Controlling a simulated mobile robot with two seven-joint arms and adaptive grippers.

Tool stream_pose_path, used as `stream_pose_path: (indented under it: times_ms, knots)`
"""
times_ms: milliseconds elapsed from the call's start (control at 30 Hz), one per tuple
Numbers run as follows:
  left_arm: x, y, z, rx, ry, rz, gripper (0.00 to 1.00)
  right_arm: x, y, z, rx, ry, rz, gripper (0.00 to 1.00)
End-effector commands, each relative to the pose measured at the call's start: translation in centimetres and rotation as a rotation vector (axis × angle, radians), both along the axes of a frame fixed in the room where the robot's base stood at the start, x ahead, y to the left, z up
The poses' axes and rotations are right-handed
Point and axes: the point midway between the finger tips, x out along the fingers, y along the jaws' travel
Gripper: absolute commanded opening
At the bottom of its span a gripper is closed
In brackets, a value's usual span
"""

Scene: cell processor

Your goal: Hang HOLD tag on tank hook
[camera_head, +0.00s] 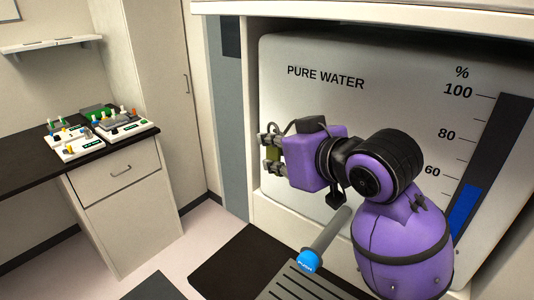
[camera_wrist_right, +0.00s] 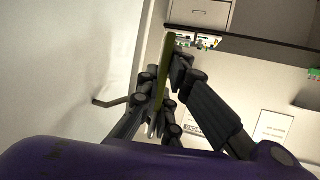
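My right gripper (camera_head: 267,153) is in front of the left part of the white PURE WATER tank (camera_head: 400,60). Its fingers are closed on a flat olive-green tag (camera_head: 274,154), which is mostly hidden behind the purple wrist. In the right wrist view the tag (camera_wrist_right: 164,72) shows edge-on as a thin strip between the dark fingers (camera_wrist_right: 167,85). There a bent grey hook (camera_wrist_right: 112,102) sticks out from the pale tank surface (camera_wrist_right: 65,60), left of the fingers and apart from the tag. The hook cannot be made out in the head view. My left gripper is not in view.
A grey rod with a blue PUSH end (camera_head: 307,261) projects below my right arm, above a slotted grey tray (camera_head: 290,285). A blue level gauge (camera_head: 463,210) is at the right. A dark counter (camera_head: 30,168) with several small devices is at the left.

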Motion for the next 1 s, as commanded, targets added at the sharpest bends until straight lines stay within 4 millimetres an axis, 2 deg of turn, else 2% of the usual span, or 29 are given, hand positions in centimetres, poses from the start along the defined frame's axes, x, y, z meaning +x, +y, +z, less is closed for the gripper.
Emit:
stream_pose_path:
  times_ms: [500,1000]
  knots:
    - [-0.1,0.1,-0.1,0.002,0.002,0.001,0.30,2.3,-1.8,-1.7,0.000,-0.003,-0.005,0.00]
    - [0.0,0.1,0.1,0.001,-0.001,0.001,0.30,2.6,-1.9,-2.3,0.000,-0.002,-0.001,0.00]
